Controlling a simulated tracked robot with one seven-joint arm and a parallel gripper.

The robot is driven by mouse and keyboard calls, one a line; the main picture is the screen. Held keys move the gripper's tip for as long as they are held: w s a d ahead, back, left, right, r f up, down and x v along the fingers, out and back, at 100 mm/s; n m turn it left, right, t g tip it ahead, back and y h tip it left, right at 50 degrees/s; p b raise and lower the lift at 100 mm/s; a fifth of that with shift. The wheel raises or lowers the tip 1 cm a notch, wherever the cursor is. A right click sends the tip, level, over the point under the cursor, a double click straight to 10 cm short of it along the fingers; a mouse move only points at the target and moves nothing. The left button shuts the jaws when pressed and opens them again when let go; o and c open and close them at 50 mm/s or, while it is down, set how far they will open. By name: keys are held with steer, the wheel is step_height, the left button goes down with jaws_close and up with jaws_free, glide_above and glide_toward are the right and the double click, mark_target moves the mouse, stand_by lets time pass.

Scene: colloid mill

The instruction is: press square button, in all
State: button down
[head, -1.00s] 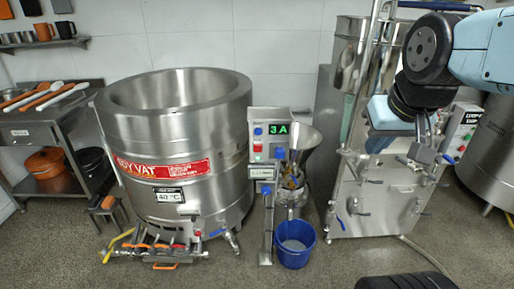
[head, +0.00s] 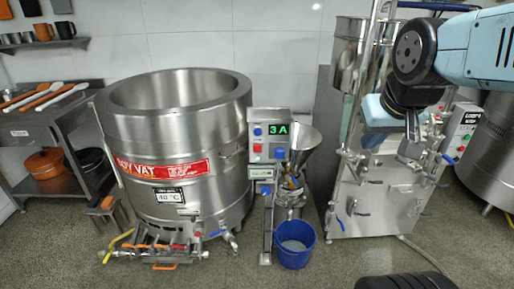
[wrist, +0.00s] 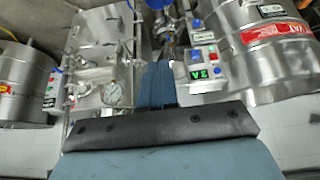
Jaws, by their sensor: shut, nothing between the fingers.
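The mill's grey control box (head: 269,122) stands right of the vat in the head view, with a green "3 A" display (head: 278,130). Small blue, white and red buttons (head: 257,148) sit on its face; their exact shapes are too small to tell. The box shows upside down in the wrist view (wrist: 203,62). My gripper (head: 410,150) is in front of the steel machine at the right, well apart from the control box. In the wrist view my gripper (wrist: 157,72) is shut and empty, pointing between the steel machine and the mill.
The large steel vat (head: 180,150) fills the left, with valves low in front. A steel hopper (head: 302,142) and blue bucket (head: 295,244) stand beside the box. The steel machine (head: 375,200) has projecting handles. Open floor lies in front.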

steer(key=w+a+f+n+t, duration=0.1)
steer(key=w+f, duration=0.2)
steer(key=w, duration=0.5)
steer(key=w+f+t, duration=0.1)
steer(key=w+f, duration=0.1)
steer(key=w, duration=0.5)
steer(key=n+t+y, duration=0.2)
steer(key=y, duration=0.4)
glide_toward(258, 148)
steer(key=s+d+r, duration=0.2)
steer(key=s+d, duration=0.3)
steer(key=a+f+m+t+y, duration=0.1)
steer(key=a+f+y, duration=0.4)
steer(key=a+f, duration=0.3)
steer(key=shift+s+a+t+y, duration=0.15)
steer(key=shift+s+t+y, duration=0.15)
steer(key=shift+s+y, duration=0.15)
steer(key=shift+w, duration=4.4)
steer(key=shift+w, duration=0.15)
steer(key=shift+w, duration=0.25)
